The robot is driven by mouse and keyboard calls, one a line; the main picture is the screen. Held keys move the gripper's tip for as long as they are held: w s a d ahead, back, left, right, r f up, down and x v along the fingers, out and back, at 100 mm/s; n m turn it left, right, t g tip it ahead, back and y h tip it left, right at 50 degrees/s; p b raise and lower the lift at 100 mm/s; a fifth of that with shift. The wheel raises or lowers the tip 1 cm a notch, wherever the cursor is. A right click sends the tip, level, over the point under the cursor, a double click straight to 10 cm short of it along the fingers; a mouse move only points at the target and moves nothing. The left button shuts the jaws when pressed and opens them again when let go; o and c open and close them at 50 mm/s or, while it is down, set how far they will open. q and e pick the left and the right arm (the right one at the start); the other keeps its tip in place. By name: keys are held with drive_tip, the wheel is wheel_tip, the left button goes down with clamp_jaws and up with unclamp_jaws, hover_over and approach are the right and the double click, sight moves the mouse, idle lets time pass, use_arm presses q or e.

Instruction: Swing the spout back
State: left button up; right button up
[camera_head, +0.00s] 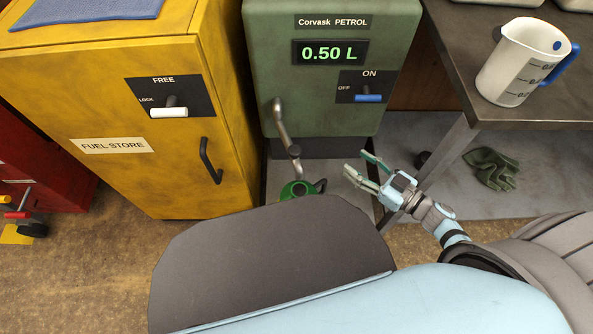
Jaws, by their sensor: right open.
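The grey metal spout (283,127) hangs from the front of the green Corvask petrol dispenser (260,70). It runs down and slightly right, and its lower end is above a green object (297,189) with a round top. I cannot tell whether the two touch. That green object is partly hidden by my own body. My right gripper (355,162) is open and empty, to the right of the spout's lower end and apart from it. Its fingers point up and left. My left gripper is not in view.
The dispenser display reads 0.50 L, and its blue switch (368,98) is beside ON and OFF labels. A yellow fuel store cabinet (110,180) stands left. A bench (455,75) with a measuring jug (520,65) stands right. A dark green glove (491,168) lies below it.

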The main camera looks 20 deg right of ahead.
sight(295, 149)
drive_tip(key=w+a+r+n+g+y+b, duration=0.1)
drive_tip(key=w+a, duration=0.1)
drive_tip(key=a, duration=0.3)
drive_tip(key=w+a+r+n+g+y+b, duration=0.1)
drive_tip(key=w+a+y, duration=0.1)
drive_tip(key=a, duration=0.3)
drive_tip(key=w+a+r+n+g+y+b, duration=0.1)
drive_tip(key=w+a+n+y, duration=0.1)
drive_tip(key=a, duration=0.3)
drive_tip(key=shift+w, duration=0.25)
drive_tip(key=shift+w+a, duration=0.25)
drive_tip(key=shift+a, duration=0.1)
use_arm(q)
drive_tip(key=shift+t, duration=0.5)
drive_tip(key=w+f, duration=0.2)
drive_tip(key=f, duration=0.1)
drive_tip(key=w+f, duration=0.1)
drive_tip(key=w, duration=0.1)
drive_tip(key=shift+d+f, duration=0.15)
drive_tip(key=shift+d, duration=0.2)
use_arm(e)
drive_tip(key=shift+c, duration=0.3)
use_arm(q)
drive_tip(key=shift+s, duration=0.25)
use_arm(e)
clamp_jaws()
